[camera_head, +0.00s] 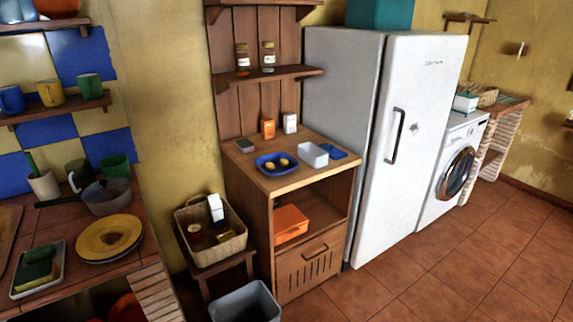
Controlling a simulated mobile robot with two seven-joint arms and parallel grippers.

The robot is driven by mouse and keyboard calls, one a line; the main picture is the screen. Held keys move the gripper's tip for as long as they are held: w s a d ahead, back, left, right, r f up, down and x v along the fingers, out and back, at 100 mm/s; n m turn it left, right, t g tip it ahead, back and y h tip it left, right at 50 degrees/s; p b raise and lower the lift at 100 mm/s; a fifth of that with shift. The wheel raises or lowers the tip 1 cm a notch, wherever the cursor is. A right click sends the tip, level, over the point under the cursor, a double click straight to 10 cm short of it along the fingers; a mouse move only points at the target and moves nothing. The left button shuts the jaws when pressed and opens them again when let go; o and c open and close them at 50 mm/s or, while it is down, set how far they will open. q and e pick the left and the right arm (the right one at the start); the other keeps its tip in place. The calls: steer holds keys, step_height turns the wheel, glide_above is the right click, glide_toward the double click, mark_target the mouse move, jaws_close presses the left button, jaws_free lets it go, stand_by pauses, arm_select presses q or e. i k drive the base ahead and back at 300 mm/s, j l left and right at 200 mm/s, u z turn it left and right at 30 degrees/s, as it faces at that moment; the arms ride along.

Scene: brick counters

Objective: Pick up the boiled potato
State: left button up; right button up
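Two small yellowish lumps, which look like boiled potatoes (284,162), lie on a blue dish (263,168). The dish stands on top of a wooden cabinet (262,183) in the middle of the view, left of the fridge. The lumps are small in the picture, so I cannot be sure what each one is. Neither of my grippers shows in this view.
A white container (312,154) and a flat blue item (334,151) lie right of the dish. Small boxes (290,123) stand behind it. A white fridge (412,130) borders the cabinet. A basket (211,248) and grey bin (246,303) stand left and front. Floor at right is clear.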

mark_target(284, 162)
steer(key=i+l+z, duration=0.3)
steer(key=i, duration=0.25)
steer(key=i+z, duration=0.25)
steer(key=i, duration=0.35)
